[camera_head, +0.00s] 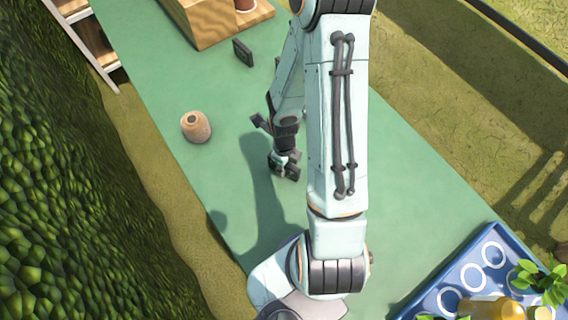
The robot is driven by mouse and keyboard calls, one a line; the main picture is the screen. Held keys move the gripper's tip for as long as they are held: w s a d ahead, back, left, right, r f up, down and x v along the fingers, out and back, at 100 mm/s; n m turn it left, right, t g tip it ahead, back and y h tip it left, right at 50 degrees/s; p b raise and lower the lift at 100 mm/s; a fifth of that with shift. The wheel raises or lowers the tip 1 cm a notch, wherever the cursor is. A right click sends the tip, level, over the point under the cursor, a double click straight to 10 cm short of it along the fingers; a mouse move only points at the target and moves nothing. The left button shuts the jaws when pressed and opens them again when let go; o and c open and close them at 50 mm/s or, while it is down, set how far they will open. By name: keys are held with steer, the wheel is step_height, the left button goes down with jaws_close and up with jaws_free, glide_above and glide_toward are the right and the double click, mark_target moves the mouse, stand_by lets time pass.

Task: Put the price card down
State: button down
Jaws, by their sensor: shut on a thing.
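My gripper (285,165) is low over the green table (180,80), near its middle, seen from above and partly behind my arm. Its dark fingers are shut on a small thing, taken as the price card. Only a small pale bit shows between the fingers; the rest is hidden, and I cannot tell whether it touches the table. A separate small dark slab (243,52) stands upright on the table farther back, near the wooden stand.
A tan, rounded pot or vase (196,127) stands left of my gripper. A wooden stand (215,22) with a reddish pot is at the back. A blue tray (452,270) with round holes and plants is front right. Green table between is clear. A hedge lies left.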

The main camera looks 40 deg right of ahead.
steer(key=shift+f, duration=0.15)
steer(key=c, duration=1.1)
jaws_free()
steer(key=shift+o, duration=0.2)
